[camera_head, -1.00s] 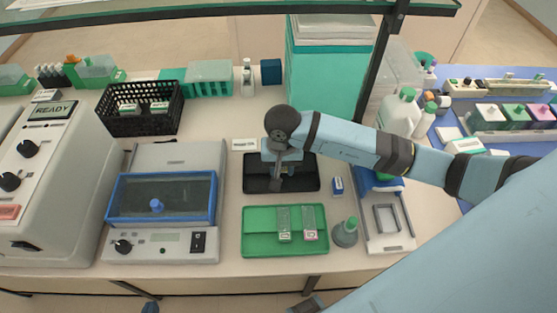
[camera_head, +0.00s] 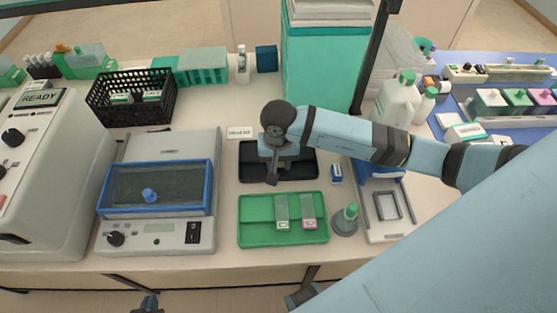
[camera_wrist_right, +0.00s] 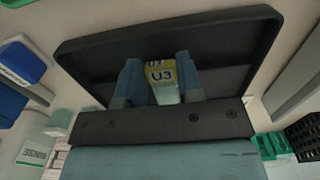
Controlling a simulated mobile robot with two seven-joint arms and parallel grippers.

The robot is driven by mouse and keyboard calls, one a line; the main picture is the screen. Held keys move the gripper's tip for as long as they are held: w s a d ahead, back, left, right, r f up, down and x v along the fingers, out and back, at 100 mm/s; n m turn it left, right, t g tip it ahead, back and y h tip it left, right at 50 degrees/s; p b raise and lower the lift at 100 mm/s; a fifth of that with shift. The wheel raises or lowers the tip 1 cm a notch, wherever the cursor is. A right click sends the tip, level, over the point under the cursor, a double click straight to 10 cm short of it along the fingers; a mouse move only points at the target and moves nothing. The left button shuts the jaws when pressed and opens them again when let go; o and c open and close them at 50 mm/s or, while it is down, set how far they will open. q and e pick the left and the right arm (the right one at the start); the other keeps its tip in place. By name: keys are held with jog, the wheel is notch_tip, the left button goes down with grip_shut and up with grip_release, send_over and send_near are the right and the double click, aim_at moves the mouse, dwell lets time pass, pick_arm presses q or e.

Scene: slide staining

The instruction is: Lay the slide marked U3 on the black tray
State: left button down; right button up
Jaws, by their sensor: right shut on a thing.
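The black tray (camera_head: 306,166) lies on the bench behind the green tray; it also fills much of the right wrist view (camera_wrist_right: 225,55). My right gripper (camera_head: 277,162) points down over the black tray. In the right wrist view its two blue fingers (camera_wrist_right: 163,85) are shut on the slide marked U3 (camera_wrist_right: 162,75), which has a yellow label. I cannot tell whether the slide touches the tray floor. In the head view the gripper and arm hide the slide. My left gripper (camera_head: 148,303) shows only partly at the bottom edge, away from the bench top.
The green tray (camera_head: 250,230) in front holds two slides. A grey bottle with a green cap (camera_head: 347,220) and a small blue box (camera_head: 336,173) stand to the right. A blue-framed device (camera_head: 155,240) stands left. A black basket (camera_head: 130,103) is behind.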

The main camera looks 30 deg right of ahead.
jog(key=shift+f+b, duration=0.25)
jog(key=shift+b, duration=0.1)
dwell(0.4)
jog(key=o, duration=1)
notch_tip(320, 180, up, 14)
jog(key=shift+f+b, duration=0.1)
jog(key=shift+b, duration=0.55)
